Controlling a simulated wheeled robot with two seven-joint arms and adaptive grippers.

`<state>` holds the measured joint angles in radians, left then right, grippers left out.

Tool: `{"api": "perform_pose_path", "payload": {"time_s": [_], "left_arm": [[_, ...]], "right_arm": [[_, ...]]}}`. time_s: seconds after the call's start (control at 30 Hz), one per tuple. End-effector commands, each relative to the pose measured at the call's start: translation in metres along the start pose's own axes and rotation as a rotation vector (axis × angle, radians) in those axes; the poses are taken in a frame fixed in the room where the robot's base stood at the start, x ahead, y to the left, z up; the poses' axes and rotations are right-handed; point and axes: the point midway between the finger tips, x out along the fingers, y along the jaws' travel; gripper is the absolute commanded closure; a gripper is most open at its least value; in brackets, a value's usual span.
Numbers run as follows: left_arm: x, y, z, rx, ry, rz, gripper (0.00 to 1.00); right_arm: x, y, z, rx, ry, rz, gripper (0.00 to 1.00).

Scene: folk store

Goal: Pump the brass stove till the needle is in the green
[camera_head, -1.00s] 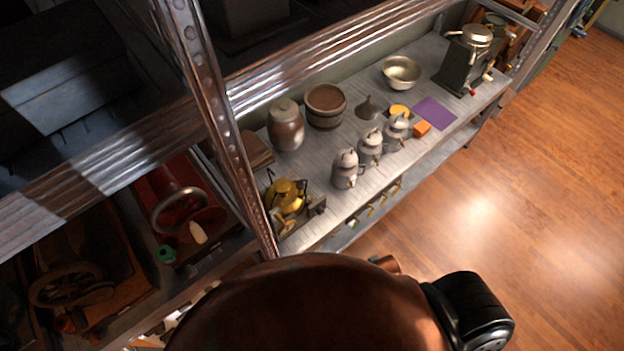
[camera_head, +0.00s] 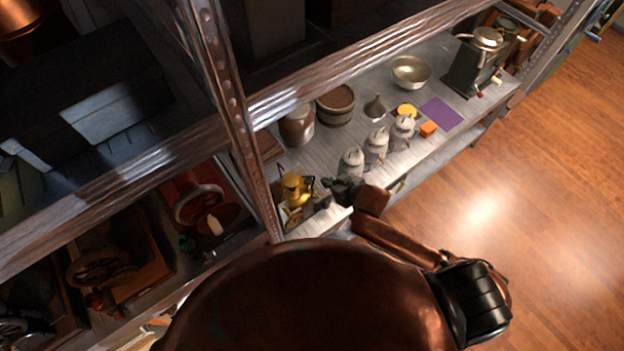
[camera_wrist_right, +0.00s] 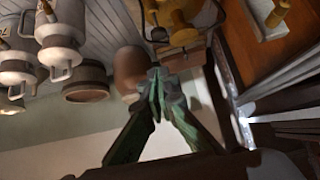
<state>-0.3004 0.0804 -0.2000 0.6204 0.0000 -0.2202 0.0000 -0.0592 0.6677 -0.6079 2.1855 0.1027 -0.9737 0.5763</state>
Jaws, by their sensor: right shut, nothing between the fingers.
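The brass stove (camera_head: 293,192) stands at the left end of the lit shelf, close to the metal upright. It also shows at the top of the right wrist view (camera_wrist_right: 178,22), with a wire support around it. A small brass knob on a pale block (camera_wrist_right: 277,14) is to its right in that view. My right gripper (camera_head: 345,188) is just right of the stove, above the shelf's front edge. Its fingers (camera_wrist_right: 160,78) are shut and empty, apart from the stove as far as I can tell. No gauge needle is readable. My left gripper is out of view.
A brown jar (camera_head: 297,126) and a round tub (camera_head: 336,106) are behind the stove. The metal upright (camera_head: 232,110) and the rail above limit room on the left. Open floor lies right.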

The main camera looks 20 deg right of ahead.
Motion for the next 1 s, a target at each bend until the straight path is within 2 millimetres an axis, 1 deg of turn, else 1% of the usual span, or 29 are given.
{"api": "perform_pose_path", "payload": {"time_s": [0.13, 0.47, 0.57, 0.67, 0.77, 1.0], "left_arm": [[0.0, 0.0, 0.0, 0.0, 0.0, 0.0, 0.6], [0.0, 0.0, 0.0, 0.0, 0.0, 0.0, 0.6], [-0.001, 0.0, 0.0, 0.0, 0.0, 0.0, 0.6], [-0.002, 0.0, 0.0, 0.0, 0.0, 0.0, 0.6], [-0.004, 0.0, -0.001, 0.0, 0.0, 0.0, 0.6], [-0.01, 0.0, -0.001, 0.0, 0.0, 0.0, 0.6]], "right_arm": [[0.006, -0.001, -0.007, -0.009, 0.014, -0.017, 1.0], [0.006, -0.002, -0.008, -0.008, 0.016, -0.019, 1.0], [0.009, -0.002, -0.008, -0.007, 0.016, -0.019, 1.0], [0.018, -0.001, -0.008, -0.007, 0.014, -0.018, 1.0], [0.034, -0.002, -0.009, -0.008, 0.015, -0.017, 1.0], [0.084, -0.003, -0.01, -0.007, 0.015, -0.018, 1.0]]}}
